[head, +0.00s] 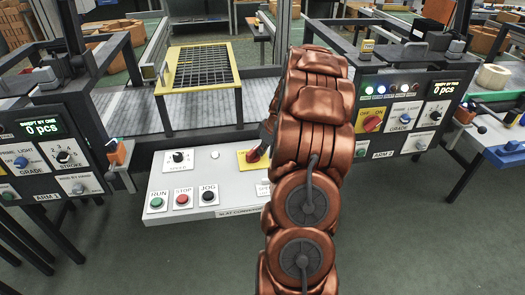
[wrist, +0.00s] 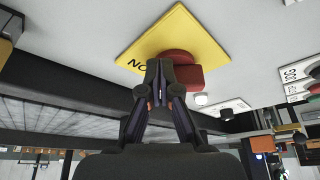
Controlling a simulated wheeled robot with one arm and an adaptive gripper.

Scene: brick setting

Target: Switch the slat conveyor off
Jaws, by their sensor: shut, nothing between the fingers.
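The slat conveyor's light grey control panel (head: 226,183) stands in front of the conveyor bed (head: 190,112) in the head view. It carries a green RUN button (head: 157,202), a red STOP button (head: 182,199), a black JOG button (head: 208,196) and a speed knob (head: 178,157). A red rotary switch (head: 254,155) sits on a yellow plate at its right. My gripper (wrist: 158,68) is shut and empty. In the wrist view its fingertips overlap the red switch (wrist: 180,68) on the yellow plate (wrist: 187,27); I cannot tell if they touch. My arm hides the panel's right end.
A yellow-framed grid guard (head: 204,66) stands over the conveyor. ARM 1's control box (head: 50,150) is at the left and ARM 2's (head: 405,110) at the right, with its own red switch (head: 372,122). Green floor in front is clear.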

